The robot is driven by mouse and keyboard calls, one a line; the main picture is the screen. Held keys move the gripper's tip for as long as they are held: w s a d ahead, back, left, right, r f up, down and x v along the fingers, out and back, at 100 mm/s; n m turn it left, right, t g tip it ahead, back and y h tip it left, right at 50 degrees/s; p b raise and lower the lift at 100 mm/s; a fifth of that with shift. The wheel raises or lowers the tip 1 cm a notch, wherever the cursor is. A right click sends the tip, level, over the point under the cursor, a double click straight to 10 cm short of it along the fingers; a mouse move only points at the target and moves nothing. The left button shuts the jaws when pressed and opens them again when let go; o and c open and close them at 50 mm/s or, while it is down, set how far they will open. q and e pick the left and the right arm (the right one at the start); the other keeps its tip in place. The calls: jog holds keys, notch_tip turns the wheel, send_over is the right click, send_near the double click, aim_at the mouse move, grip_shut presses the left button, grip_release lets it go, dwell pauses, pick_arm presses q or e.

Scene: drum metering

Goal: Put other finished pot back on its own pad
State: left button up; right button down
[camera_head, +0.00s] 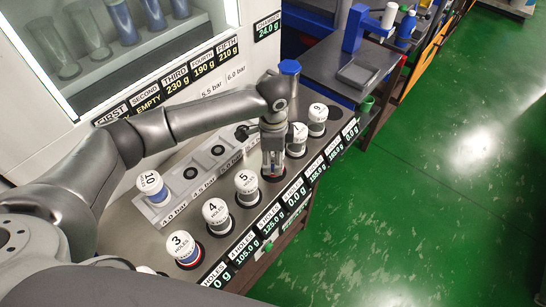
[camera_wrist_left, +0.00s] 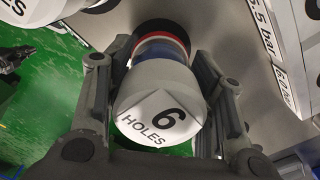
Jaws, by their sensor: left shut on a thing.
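My left gripper (camera_head: 272,165) is shut on a white-capped pot. Its cap reads "6 HOLES" in the left wrist view (camera_wrist_left: 160,112), with a finger on each side. Blue and red bands show below the cap. The pot is over a dark round pad (camera_wrist_left: 205,70) in the row between the pots marked 5 (camera_head: 247,182) and 7 (camera_head: 298,133). I cannot tell whether its base touches the pad. In the head view the gripper hides most of this pot. My right gripper is not seen.
A pot marked 10 (camera_head: 151,183) stands in the pressure block (camera_head: 190,178). Weight displays (camera_head: 272,224) line the front edge. A blue-capped item (camera_head: 290,67) stands behind.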

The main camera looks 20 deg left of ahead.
pick_arm(q)
jog(key=shift+f, duration=0.6)
jog(key=shift+f, duration=0.15)
jog(key=o, duration=1.3)
jog(key=shift+c, duration=0.2)
notch_tip(320, 180, up, 11)
jog(key=b, duration=0.2)
jog(key=shift+b, duration=0.4)
jog(key=shift+r, duration=0.65)
